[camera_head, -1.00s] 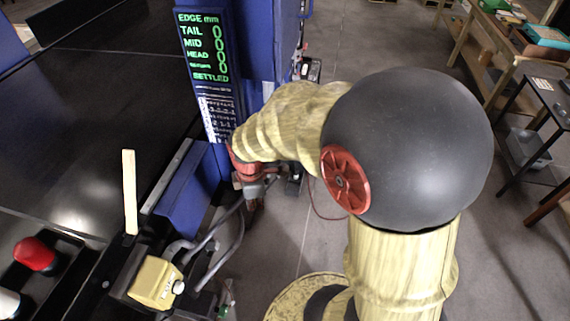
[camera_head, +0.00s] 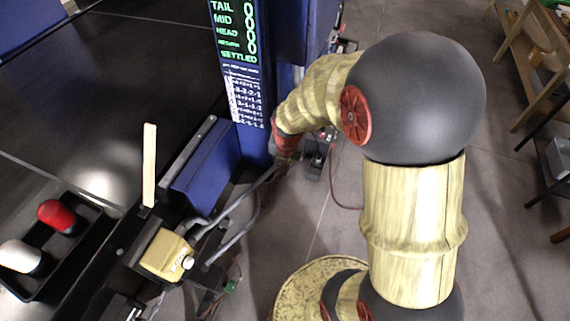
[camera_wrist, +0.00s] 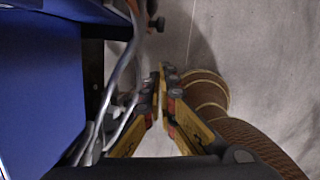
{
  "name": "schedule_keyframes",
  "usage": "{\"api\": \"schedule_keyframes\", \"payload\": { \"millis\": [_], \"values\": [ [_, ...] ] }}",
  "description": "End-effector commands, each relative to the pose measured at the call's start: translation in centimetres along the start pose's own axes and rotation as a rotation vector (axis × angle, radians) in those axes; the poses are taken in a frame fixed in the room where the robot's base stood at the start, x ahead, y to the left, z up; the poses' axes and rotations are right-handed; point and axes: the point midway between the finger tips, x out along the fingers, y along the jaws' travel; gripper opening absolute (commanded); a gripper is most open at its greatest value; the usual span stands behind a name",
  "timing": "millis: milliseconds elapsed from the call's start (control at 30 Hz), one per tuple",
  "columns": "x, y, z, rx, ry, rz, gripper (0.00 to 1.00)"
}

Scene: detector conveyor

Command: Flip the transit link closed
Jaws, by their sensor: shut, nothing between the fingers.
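I cannot tell for certain which part is the transit link. An upright pale strip (camera_head: 149,165) stands at the edge of the dark conveyor. A yellow box (camera_head: 165,256) with a white knob sits just below it in the head view, with grey bars or hoses (camera_head: 238,212) running from it. My gripper (camera_head: 284,162) is small in the head view, pointing down beside the foot of the blue post. In the wrist view my gripper (camera_wrist: 162,75) is shut and empty over grey floor. Cables (camera_wrist: 121,85) pass close to its left.
A blue post with a green-lettered display (camera_head: 234,32) stands beyond my gripper. A black tray (camera_head: 75,252) holds a red-topped and a white-topped piece. A blue panel (camera_wrist: 40,85) fills the wrist view's left. Open floor (camera_head: 320,225) lies right of the conveyor.

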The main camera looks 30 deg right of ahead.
Motion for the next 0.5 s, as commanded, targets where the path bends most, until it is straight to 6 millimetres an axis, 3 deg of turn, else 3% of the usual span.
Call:
{"api": "schedule_keyframes", "payload": {
  "millis": [367,500],
  "values": [
    [7.6,-0.1,-0.2,0.003,0.004,-0.002,0.00],
    [8.9,-0.1,1.5,0.005,0.001,-0.001,0.00]
  ]
}}
